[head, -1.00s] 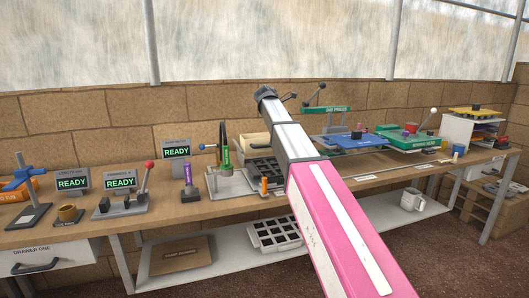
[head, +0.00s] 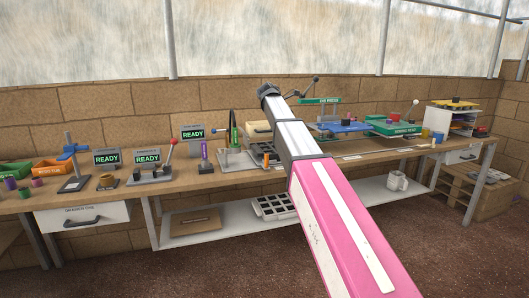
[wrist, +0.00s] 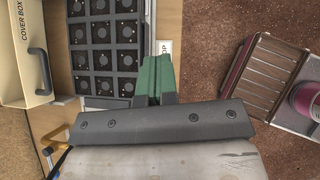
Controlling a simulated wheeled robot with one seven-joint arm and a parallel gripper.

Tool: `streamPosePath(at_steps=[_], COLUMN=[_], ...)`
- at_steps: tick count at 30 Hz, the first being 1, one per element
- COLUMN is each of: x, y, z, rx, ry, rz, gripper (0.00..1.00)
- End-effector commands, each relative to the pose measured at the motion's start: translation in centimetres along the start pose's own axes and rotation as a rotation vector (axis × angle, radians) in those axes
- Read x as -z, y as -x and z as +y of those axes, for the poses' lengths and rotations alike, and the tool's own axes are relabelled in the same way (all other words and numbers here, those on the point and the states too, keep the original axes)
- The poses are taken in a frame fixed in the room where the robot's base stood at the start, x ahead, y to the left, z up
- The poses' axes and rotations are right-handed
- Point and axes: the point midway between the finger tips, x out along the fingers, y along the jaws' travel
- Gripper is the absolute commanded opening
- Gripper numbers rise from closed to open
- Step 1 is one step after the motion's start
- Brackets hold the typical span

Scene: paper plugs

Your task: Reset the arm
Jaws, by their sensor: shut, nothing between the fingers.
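My arm (head: 330,205) reaches up from the bottom of the head view, with a pink link, then a pale grey link to a dark joint near the back wall. The gripper itself does not show in the head view; the arm hides that spot or it is out of sight. In the wrist view my gripper (wrist: 157,76) shows two green fingers close together, shut and empty.
A cover box (wrist: 22,55) lies left of the tray. The long workbench (head: 210,180) holds READY displays (head: 192,133), a green press (head: 395,127) and a blue plate (head: 343,127). The floor (head: 470,250) in front is clear.

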Motion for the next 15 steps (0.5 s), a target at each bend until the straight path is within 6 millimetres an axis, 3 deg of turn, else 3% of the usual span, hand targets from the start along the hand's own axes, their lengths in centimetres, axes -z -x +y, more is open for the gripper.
streamPosePath(at_steps=[10,15], x=[2.5,4.5], y=[-3.1,-5.6], z=[-1.6,-3.0], rx=[0.005,0.012], ry=[-0.098,-0.182], rz=[0.04,0.072], gripper=[0.0,0.0])
